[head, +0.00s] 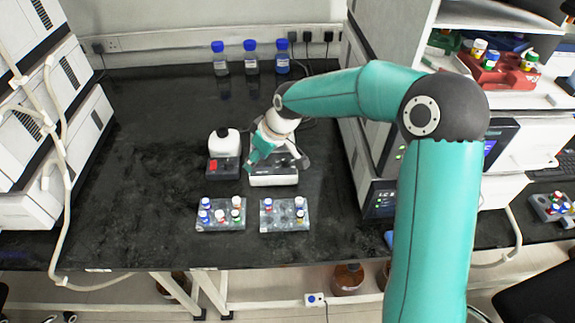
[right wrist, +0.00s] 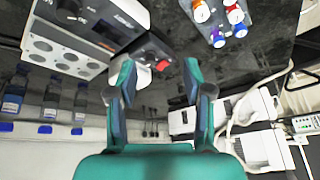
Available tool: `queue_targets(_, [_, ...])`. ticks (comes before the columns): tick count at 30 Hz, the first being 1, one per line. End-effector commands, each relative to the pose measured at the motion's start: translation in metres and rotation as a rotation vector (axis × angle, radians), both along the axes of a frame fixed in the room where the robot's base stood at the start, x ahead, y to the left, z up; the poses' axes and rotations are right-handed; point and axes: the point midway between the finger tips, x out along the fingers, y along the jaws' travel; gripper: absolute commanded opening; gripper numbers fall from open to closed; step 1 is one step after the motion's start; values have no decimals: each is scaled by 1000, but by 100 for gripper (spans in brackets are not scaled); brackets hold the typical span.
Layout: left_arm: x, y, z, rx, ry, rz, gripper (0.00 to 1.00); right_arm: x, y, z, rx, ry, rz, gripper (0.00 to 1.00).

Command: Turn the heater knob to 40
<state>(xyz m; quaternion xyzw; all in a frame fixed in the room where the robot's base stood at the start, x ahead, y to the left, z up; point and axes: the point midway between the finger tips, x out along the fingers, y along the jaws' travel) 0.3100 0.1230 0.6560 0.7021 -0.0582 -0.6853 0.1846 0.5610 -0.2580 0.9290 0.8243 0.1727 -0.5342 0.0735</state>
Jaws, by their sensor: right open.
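The heater (head: 273,180) is a low dark device with a white front strip, standing mid-bench in the head view. My right gripper (head: 277,160) is above it with its fingers spread, hiding much of its top. In the right wrist view the gripper (right wrist: 158,72) is open and empty. There a dark-topped device (right wrist: 100,28) with a white edge, seemingly the heater, lies at upper left, outside the fingers. My left gripper is not in view.
A small white-topped device (head: 224,142) with a red switch stands left of the heater. Two vial racks, the left (head: 219,226) and right (head: 272,226), lie in front. Blue-capped bottles (head: 251,62) stand behind. Instrument stacks flank the bench; its left part is clear.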

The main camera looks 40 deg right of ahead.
Motion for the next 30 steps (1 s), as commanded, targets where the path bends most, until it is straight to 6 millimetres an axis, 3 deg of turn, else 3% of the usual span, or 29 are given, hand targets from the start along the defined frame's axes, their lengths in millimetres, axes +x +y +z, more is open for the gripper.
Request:
queue_targets(1, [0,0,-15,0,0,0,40,-3,-40,13,-22,-10,-49,51])
queue_targets(3, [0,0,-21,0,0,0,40,-13,-76,34,-43,-1,-87,51])
queue_targets(6, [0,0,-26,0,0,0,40,-27,-108,54,-64,11,-124,51])
queue_targets(8, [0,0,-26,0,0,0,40,-32,-117,60,-71,16,-135,51])
queue_targets(11, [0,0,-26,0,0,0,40,-34,-122,59,-74,22,-140,51])
queue_targets(16, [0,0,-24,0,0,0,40,-27,-119,39,-72,25,-138,51])
queue_targets(30, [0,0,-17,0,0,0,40,11,-109,-52,-72,25,-137,51])
